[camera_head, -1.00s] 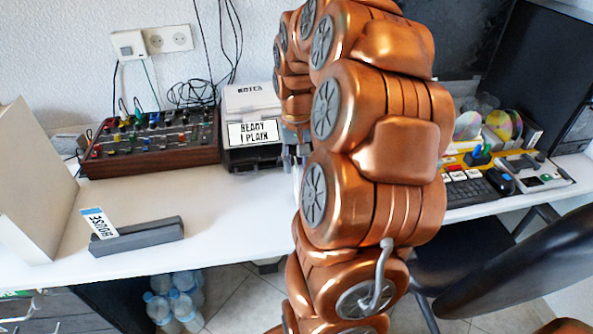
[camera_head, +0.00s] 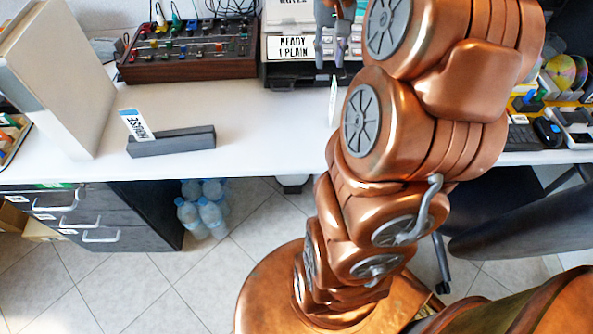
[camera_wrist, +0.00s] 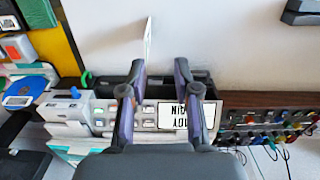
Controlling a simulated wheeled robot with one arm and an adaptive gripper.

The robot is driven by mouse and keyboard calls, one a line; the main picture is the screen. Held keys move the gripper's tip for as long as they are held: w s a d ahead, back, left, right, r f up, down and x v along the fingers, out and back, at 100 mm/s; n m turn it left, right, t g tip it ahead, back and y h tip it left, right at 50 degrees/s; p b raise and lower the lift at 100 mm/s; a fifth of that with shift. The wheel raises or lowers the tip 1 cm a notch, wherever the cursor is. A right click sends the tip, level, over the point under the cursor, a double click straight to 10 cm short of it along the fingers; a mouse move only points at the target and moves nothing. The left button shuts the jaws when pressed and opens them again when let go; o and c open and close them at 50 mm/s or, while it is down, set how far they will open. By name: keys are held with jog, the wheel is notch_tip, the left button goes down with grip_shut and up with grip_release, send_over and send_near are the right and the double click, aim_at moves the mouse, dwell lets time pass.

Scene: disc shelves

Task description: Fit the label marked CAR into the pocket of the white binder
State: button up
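The white binder (camera_head: 55,75) stands upright at the left of the table in the head view. A thin white label (camera_head: 333,101) stands near the table's middle, beside my arm. It also shows nearly edge-on in the wrist view (camera_wrist: 148,40), and its marking cannot be read. My gripper (camera_head: 333,68) points down above and behind this label. In the wrist view my gripper (camera_wrist: 160,68) has its fingers apart with nothing between them; the label is just beyond the left fingertip. The binder's pocket cannot be made out.
A label marked HOUSE (camera_head: 136,124) stands in a dark grey holder (camera_head: 172,142). A drawer box marked READY I PLAIN (camera_head: 291,47) and a mixer (camera_head: 190,60) stand at the back. A keyboard and discs (camera_head: 566,72) are at the right. The table's front middle is clear.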

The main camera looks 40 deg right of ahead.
jog(key=s+a+f+n, duration=0.1)
jog(key=s+a, duration=0.2)
jog(key=a, duration=0.4)
jog(key=s+a+f+n+g, duration=0.1)
jog(key=s+a+f+n, duration=0.1)
jog(key=a, duration=0.5)
jog(key=s+a+f+n, duration=0.2)
jog(key=s+a, duration=0.3)
jog(key=a, duration=0.2)
jog(key=shift+f+g, duration=0.25)
jog(key=shift+g, duration=0.05)
jog(key=shift+n+g, duration=0.3)
jog(key=shift+n, duration=0.6)
jog(key=s+a+f, duration=0.1)
jog(key=s, duration=0.1)
jog(key=s+a+f, duration=0.1)
jog(key=s, duration=0.2)
jog(key=s+a+f, duration=0.1)
jog(key=s+a, duration=0.1)
jog(key=shift+s+f, duration=0.3)
jog(key=shift+s, duration=0.05)
jog(key=shift+s+a+f, duration=0.1)
jog(key=shift+s+a, duration=0.05)
jog(key=shift+s, duration=0.1)
